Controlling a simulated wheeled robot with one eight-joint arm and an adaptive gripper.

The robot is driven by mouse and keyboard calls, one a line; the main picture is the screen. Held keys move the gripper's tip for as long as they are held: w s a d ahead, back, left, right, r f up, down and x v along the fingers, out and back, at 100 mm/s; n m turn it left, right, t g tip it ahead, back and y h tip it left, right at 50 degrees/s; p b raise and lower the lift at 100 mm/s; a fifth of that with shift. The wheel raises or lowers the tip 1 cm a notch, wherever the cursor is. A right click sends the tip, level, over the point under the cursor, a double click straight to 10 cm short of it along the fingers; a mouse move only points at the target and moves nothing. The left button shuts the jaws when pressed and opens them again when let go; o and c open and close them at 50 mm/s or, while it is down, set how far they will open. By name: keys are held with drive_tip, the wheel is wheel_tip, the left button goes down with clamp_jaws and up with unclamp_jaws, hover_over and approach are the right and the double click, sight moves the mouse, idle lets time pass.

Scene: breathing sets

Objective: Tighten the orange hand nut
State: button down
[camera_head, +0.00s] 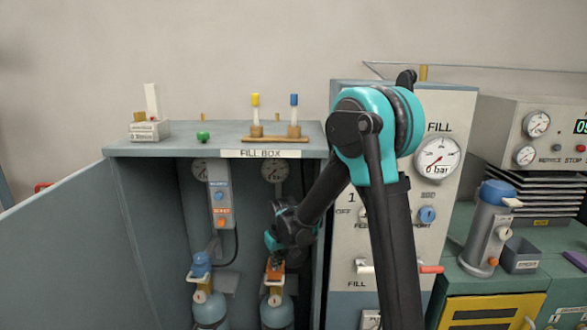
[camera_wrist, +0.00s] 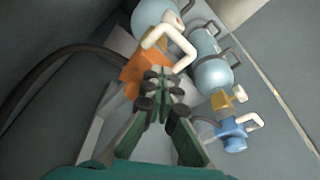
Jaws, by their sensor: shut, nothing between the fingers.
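The orange hand nut (camera_head: 276,269) is on top of the right cylinder (camera_head: 277,312) inside the fill box. In the wrist view the orange nut (camera_wrist: 146,70) is just beyond my fingers, partly hidden by them. My gripper (camera_head: 277,257) is shut and empty, reaching down into the box right at the nut. In the wrist view the fingertips of my gripper (camera_wrist: 160,80) overlap the nut; I cannot tell whether they touch it. A pale bent handle (camera_wrist: 165,32) stands beside the nut.
The left cylinder (camera_head: 210,311) carries a blue nut (camera_head: 201,263). A control box (camera_head: 220,197) with blue and orange parts hangs above. The open door (camera_head: 75,255) bounds the left, the fill panel (camera_head: 400,247) the right. A black hose (camera_wrist: 55,60) curves close to the nut.

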drive_tip(key=shift+w+d, duration=0.15)
drive_tip(key=shift+d, duration=0.05)
drive_tip(key=shift+w+d, duration=0.1)
drive_tip(key=shift+d, duration=0.25)
drive_tip(key=shift+w+d, duration=0.2)
drive_tip(key=shift+d, duration=0.2)
drive_tip(key=shift+w+d, duration=0.4)
drive_tip(key=shift+w, duration=0.05)
idle(0.5)
drive_tip(key=shift+s+d, duration=0.25)
drive_tip(key=w+v, duration=0.1)
drive_tip(key=v, duration=0.5)
drive_tip(key=shift+a, duration=0.25)
drive_tip(key=shift+w+r, duration=0.1)
drive_tip(key=shift+r, duration=0.05)
idle(0.3)
